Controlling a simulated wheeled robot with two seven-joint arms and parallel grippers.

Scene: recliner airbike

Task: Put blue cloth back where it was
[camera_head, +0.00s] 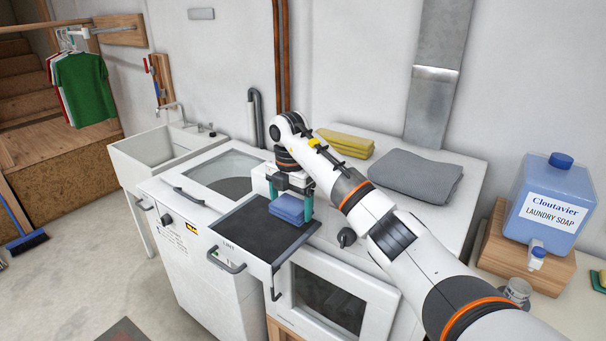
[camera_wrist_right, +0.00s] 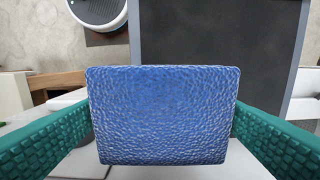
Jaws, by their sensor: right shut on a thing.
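The blue cloth (camera_head: 287,209) is a small folded block with a rough weave. It fills the middle of the right wrist view (camera_wrist_right: 158,115). My right gripper (camera_head: 291,203) points down with its teal fingers on either side of the cloth and is shut on it. The cloth is at the right part of the dark pulled-out lint drawer (camera_head: 238,231); I cannot tell whether it touches the drawer. In the right wrist view the drawer's dark surface (camera_wrist_right: 215,40) shows beyond the cloth. My left gripper is not in view.
Folded yellow cloths (camera_head: 345,142) and a folded grey cloth (camera_head: 415,176) lie on the white machine top behind my right arm. A blue soap jug (camera_head: 550,205) stands at the right.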

